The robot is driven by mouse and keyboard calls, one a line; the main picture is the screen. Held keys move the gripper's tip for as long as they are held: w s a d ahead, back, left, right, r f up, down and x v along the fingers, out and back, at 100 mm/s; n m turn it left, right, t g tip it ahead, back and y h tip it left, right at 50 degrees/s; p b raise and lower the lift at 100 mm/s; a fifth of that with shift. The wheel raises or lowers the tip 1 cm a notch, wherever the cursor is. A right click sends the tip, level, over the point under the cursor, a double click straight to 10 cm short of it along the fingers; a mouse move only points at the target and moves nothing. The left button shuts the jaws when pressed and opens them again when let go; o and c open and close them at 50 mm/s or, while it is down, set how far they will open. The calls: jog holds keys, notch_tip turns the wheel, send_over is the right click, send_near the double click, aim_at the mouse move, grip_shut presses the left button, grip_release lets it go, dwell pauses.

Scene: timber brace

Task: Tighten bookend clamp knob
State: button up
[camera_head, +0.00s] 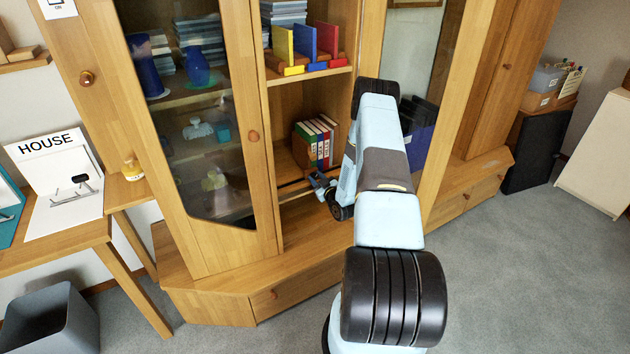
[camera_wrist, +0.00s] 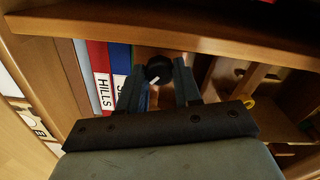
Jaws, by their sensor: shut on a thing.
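In the wrist view a round black knob (camera_wrist: 159,69) with a white mark sits between the two fingers of my gripper (camera_wrist: 158,78). The fingers are shut on it from both sides. The clamp body behind the knob is mostly hidden by the fingers. Books (camera_wrist: 104,75) with white spine labels, one reading HILLS, stand left of the fingers. In the head view my gripper (camera_head: 319,183) reaches into the cabinet's open middle section, just below the row of books (camera_head: 316,143). The knob cannot be made out there.
A wooden shelf edge (camera_wrist: 180,30) crosses the wrist view close above the fingers. A yellow ring (camera_wrist: 248,102) shows at right. In the head view a glass door (camera_head: 190,110) stands left of my arm. Coloured bookends (camera_head: 303,45) stand on the shelf above. Carpet (camera_head: 520,270) at right is clear.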

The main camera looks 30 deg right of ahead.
jog(key=c, duration=0.3)
jog(key=shift+a, duration=0.35)
jog(key=shift+d, duration=0.3)
jog(key=shift+d+m, duration=0.1)
jog(key=shift+m, duration=0.4)
jog(key=m, duration=0.9)
jog(key=shift+f+m, duration=0.1)
jog(key=shift+m, duration=0.2)
jog(key=shift+d, duration=0.1)
